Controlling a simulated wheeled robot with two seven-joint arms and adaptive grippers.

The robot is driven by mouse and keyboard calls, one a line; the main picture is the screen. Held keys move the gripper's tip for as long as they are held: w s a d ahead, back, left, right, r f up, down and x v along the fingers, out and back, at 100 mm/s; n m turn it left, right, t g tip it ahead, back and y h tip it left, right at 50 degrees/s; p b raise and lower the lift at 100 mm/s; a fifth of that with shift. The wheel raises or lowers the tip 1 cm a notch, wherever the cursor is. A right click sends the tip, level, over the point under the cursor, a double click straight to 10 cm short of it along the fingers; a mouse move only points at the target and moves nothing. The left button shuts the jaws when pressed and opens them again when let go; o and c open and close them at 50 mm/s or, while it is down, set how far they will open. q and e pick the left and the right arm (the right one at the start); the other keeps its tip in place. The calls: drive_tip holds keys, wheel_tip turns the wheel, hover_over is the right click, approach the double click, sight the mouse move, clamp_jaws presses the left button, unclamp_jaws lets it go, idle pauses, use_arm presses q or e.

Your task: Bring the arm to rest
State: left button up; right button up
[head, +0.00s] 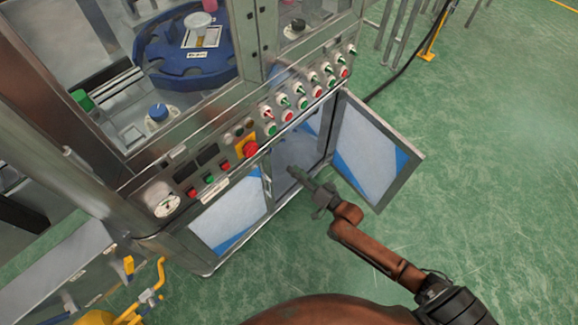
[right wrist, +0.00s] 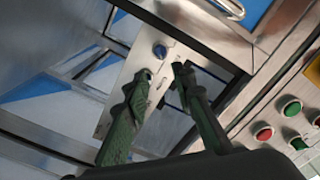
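My right arm (head: 375,250) reaches up from the bottom right in the head view. Its right gripper (head: 303,178) is in front of the open lower cabinet of the crimping machine (head: 200,165), left of the swung-out door. In the right wrist view, the right gripper (right wrist: 164,74) has its two green fingers apart, with nothing held between them. Behind the fingertips is a metal plate with a blue knob (right wrist: 160,51); I cannot tell whether the fingers touch it. My left gripper is not in view.
The open cabinet door (head: 375,150) stands out close to the right of my gripper. A row of buttons and switches (head: 305,97) runs above the opening. A blue turntable (head: 185,60) is inside the machine. Green floor (head: 490,150) to the right is clear.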

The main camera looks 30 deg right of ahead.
drive_tip(key=shift+s, duration=0.15)
idle(0.4)
